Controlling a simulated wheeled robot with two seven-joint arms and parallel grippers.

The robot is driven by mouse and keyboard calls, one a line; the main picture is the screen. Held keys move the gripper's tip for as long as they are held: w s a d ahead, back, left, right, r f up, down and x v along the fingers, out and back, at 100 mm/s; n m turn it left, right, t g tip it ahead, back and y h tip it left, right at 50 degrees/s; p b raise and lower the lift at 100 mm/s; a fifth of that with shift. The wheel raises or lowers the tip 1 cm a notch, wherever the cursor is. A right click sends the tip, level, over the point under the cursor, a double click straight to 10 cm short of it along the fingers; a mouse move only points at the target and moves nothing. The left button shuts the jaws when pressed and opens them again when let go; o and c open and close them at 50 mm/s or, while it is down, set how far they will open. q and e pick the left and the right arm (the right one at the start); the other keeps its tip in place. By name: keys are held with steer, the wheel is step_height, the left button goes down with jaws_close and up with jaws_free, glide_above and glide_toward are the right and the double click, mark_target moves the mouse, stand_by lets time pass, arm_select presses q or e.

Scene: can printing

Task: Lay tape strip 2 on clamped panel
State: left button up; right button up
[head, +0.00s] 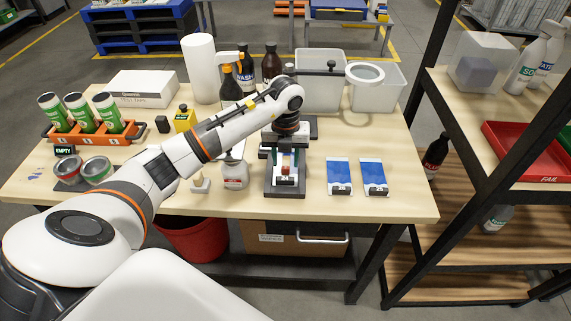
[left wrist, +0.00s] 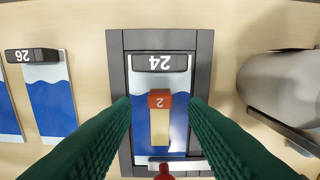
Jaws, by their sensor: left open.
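The panel (left wrist: 176,84), blue and white with a black block marked 24, lies inside a dark clamp frame (left wrist: 116,68) in the left wrist view. Tape strip 2 (left wrist: 160,127) is a tan strip with a red end marked 2, over the middle of the panel; I cannot tell whether it touches the panel all along. My left gripper (left wrist: 159,104) is open, one green finger on each side of the strip, with visible gaps. In the head view my left gripper (head: 288,158) is low over the clamp base (head: 284,194). My right gripper is not in view.
Two more blue and white panels (head: 339,171) (head: 372,171) lie to the right on the table. The front right tabletop is clear.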

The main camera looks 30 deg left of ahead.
mark_target(286, 167)
arm_select(q)
step_height(286, 167, up, 10)
steer(key=b, duration=0.1)
steer(key=shift+f+b, duration=0.25)
steer(key=shift+b, duration=0.15)
steer(key=shift+d+f, duration=0.1)
